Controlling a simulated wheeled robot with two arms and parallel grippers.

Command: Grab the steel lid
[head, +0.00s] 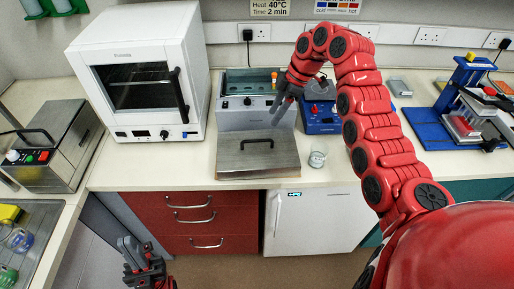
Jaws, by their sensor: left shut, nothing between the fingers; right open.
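The steel lid (240,162) is a flat grey plate with a black bar handle (257,142). It sits at the front of the bench, directly in front of a steel bath unit (232,118). My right gripper (279,110) is open and empty, pointing down over the right part of the bath, behind and above the lid's handle. It looks apart from the handle. My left gripper (135,265) is shut and empty, low in front of the red drawers.
A white oven (145,75) stands left of the bath. A small glass beaker (318,157) stands just right of the lid. A blue device (321,120) is behind it. Another steel box with a black handle (55,150) is at far left. Bench right of the beaker is partly hidden by my arm.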

